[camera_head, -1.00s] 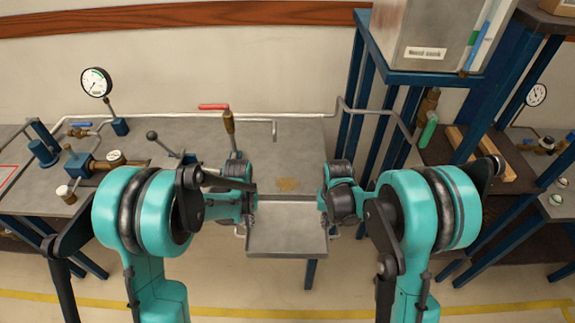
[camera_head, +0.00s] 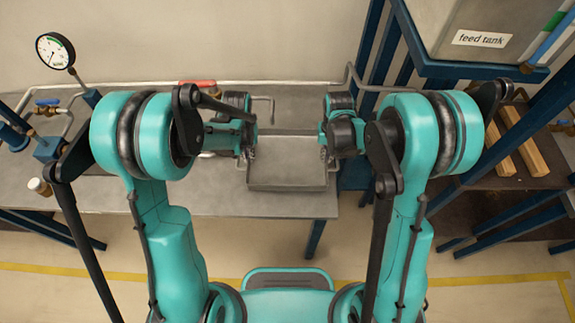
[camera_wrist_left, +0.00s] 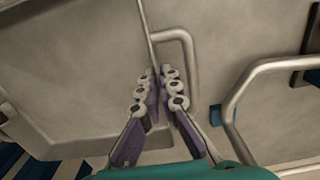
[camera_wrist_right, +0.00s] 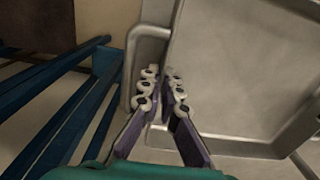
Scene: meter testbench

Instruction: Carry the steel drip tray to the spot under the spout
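The steel drip tray (camera_head: 287,174) is a shallow, empty rectangular pan. It is level between my two grippers, over the front part of the grey bench. My left gripper (camera_head: 250,150) is at its left side and my right gripper (camera_head: 326,150) at its right side. In the left wrist view the fingers (camera_wrist_left: 161,72) are close together at the tray's side handle (camera_wrist_left: 188,48). In the right wrist view the fingers (camera_wrist_right: 163,75) are likewise closed at the other handle (camera_wrist_right: 133,60). The thin hooked spout (camera_head: 271,108) is just behind the tray. Whether the tray touches the bench is unclear.
A red-handled valve (camera_head: 197,83) is partly hidden behind my left arm. A pressure gauge (camera_head: 55,51) stands at the back left. The feed tank (camera_head: 480,35) on its blue frame is close on the right. Bare benchtop (camera_head: 215,185) shows left of the tray.

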